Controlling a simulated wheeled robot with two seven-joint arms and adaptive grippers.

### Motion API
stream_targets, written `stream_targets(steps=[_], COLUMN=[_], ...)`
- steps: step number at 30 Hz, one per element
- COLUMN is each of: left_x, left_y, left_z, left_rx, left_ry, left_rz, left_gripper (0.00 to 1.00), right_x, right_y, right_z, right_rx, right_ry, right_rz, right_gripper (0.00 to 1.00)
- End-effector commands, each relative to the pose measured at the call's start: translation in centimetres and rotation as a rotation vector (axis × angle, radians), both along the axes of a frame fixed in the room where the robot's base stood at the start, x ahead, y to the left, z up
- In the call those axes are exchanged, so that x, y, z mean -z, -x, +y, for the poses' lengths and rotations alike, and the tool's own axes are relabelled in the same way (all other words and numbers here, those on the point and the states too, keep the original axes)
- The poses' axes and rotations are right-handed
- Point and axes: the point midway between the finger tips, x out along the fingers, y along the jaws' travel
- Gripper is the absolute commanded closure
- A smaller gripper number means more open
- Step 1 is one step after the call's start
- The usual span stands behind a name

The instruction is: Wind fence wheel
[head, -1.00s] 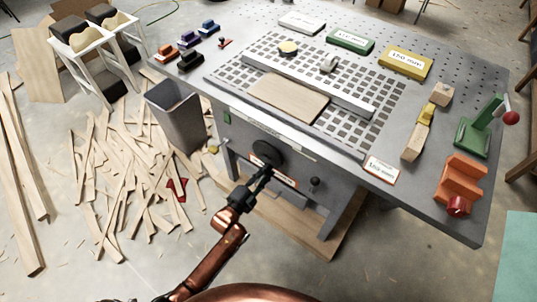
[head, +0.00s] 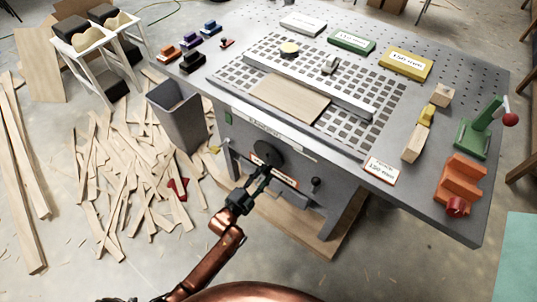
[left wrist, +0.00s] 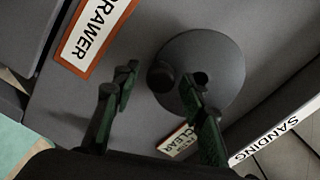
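The fence wheel is a dark grey disc (head: 269,154) on the front face of the workbench, below the tabletop. In the left wrist view the disc (left wrist: 220,62) shows a dark round knob (left wrist: 160,77) at its edge and a dark hole near the knob. My left gripper (head: 263,181) is just in front of the wheel's lower part. Its two dark green fingers (left wrist: 160,82) are apart, and the knob appears in the gap between them. I cannot tell how far the knob is from the fingers in depth. My right gripper is not in view.
A drawer label (left wrist: 95,30) and a small tag (left wrist: 178,143) are near the wheel. Another dark knob (head: 315,184) sits on the bench front to the right. A grey bin (head: 178,118) stands left of the bench, with scattered wood strips (head: 130,180) on the floor.

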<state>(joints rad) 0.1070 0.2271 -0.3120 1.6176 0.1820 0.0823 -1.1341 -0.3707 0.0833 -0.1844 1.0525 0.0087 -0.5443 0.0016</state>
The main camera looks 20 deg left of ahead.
Motion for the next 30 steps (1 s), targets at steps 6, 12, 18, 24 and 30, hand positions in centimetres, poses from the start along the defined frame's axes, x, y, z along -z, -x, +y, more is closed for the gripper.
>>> stream_targets(steps=[6, 12, 18, 24, 30], left_x=[-0.3, -0.2, -0.1, 0.0, 0.1], left_y=[1.6, 2.9, 3.3, 3.3, 4.8], left_z=[0.6, 1.0, 1.1, 1.2, 1.7], left_rx=[0.000, 0.001, 0.001, 0.001, 0.000], left_ry=[0.000, -0.001, 0.001, 0.000, -0.002], left_rz=[-0.001, -0.001, 0.000, 0.000, 0.003], left_gripper=[0.61, 0.61, 0.61, 0.61, 0.61], right_x=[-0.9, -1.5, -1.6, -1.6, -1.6], right_y=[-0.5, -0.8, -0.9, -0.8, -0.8], right_z=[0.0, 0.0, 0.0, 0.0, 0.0], right_rx=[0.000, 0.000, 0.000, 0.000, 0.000], right_ry=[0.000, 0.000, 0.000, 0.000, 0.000], right_rz=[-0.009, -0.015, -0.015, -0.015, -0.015], right_gripper=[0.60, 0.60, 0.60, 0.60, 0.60])
